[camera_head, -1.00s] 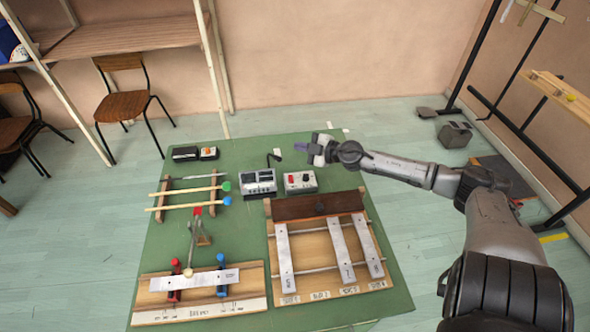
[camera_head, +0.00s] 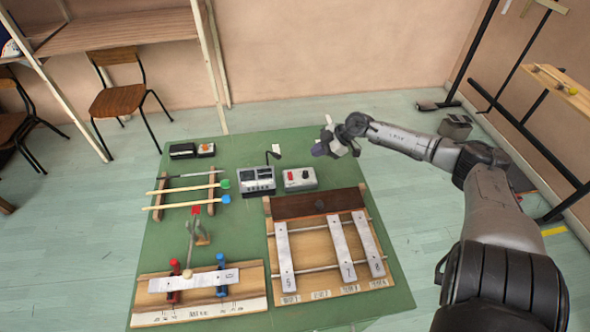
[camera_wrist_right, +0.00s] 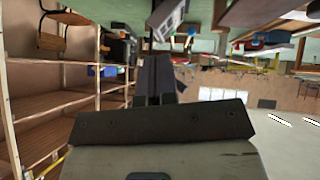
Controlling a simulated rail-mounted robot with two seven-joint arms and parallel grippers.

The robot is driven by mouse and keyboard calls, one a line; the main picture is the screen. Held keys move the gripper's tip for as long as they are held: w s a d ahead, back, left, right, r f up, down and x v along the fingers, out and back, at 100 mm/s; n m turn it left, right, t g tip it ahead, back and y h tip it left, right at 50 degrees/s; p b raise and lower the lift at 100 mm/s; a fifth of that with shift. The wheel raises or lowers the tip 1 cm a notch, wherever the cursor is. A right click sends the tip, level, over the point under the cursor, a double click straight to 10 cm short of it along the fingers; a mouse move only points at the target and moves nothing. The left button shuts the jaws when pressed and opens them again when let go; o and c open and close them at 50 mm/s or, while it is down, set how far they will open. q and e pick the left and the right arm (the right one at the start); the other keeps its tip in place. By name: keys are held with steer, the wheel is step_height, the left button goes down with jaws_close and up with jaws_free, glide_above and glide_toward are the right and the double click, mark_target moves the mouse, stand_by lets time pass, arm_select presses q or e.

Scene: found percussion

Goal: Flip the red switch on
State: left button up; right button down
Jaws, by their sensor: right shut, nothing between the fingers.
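A small pale box (camera_head: 300,179) with a red switch (camera_head: 290,175) and a dark knob stands near the back right of the green table. The red switch is too small to tell its position. My right gripper (camera_head: 320,149) is shut and empty, above and behind the box, apart from it. Its fingers (camera_wrist_right: 157,80) show closed together in the right wrist view, with a pale box-like thing (camera_wrist_right: 168,18) beyond their tips that I cannot identify surely. My left gripper is not in view.
A grey device (camera_head: 257,181) stands just left of the switch box. A wooden frame with metal bars (camera_head: 320,207) lies in front of it. Mallets on a rack (camera_head: 185,190) are to the left. The table's back right corner is clear.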

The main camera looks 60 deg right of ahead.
steer(key=b, duration=0.4)
glide_above(288, 173)
steer(key=s, duration=0.3)
step_height(288, 173, down, 7)
steer(key=shift+d, duration=0.1)
steer(key=shift+w+d+f+b, duration=0.1)
steer(key=shift+f+b, duration=0.2)
steer(key=shift+f, duration=0.25)
steer(key=shift+w+d+f+b, duration=0.1)
steer(key=shift+f+b, duration=0.2)
steer(key=shift+f, duration=0.25)
steer(key=shift+d+f+b, duration=0.15)
steer(key=shift+f+b, duration=0.15)
steer(key=shift+f, duration=0.4)
steer(key=shift+w+f, duration=0.1)
